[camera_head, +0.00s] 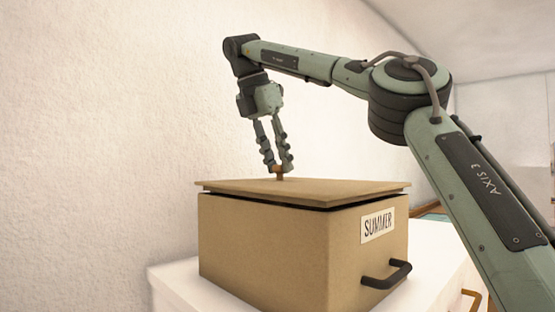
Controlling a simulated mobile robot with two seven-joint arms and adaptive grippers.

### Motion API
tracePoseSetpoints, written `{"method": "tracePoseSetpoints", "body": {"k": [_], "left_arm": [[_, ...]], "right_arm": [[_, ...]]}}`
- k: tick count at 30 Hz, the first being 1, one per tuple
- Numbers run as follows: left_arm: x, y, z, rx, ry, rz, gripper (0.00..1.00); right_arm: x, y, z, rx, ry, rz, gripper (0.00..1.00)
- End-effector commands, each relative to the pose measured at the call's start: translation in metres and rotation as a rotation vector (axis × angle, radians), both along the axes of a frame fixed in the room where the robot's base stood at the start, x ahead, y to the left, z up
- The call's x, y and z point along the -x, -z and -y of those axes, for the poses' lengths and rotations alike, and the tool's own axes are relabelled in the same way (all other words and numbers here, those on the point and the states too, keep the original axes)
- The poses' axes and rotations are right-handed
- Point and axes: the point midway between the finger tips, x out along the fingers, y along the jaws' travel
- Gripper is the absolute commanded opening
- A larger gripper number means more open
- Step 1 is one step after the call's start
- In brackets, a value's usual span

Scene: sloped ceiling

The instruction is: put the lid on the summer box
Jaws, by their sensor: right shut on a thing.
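The summer box (265,250) is a tan box with a white SUMMER label and a black handle on its right side face. The flat tan lid (330,192) lies over the box's top. A dark gap shows between lid and box along the right side, and the lid seems slightly askew. A small brown knob (278,171) stands on the lid. My right gripper (278,168) points down from above and is shut on the knob. Whether the lid's far and left edges touch the box cannot be told. My left gripper is not in view.
The box stands on a white surface (175,285) beside a pale textured wall (100,120). My right arm spans the upper and right side. Some teal and orange things show partly behind the arm at the right.

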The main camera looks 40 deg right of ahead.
Motion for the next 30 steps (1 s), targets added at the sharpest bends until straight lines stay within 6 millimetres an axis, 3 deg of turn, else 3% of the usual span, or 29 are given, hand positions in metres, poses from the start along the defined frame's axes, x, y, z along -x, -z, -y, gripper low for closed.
{"method": "tracePoseSetpoints", "body": {"k": [16, 17, 22, 30], "left_arm": [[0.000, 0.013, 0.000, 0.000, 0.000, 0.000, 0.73], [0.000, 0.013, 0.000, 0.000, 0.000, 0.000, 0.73], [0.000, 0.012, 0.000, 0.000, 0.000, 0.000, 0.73], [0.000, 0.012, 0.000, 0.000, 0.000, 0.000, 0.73]], "right_arm": [[0.000, 0.015, 0.000, 0.000, 0.000, 0.000, 0.00], [0.000, 0.015, 0.000, 0.000, 0.000, 0.000, 0.29], [0.000, 0.014, 0.000, 0.000, 0.000, 0.000, 0.50], [0.000, 0.014, 0.000, 0.000, 0.000, 0.000, 0.52]]}}
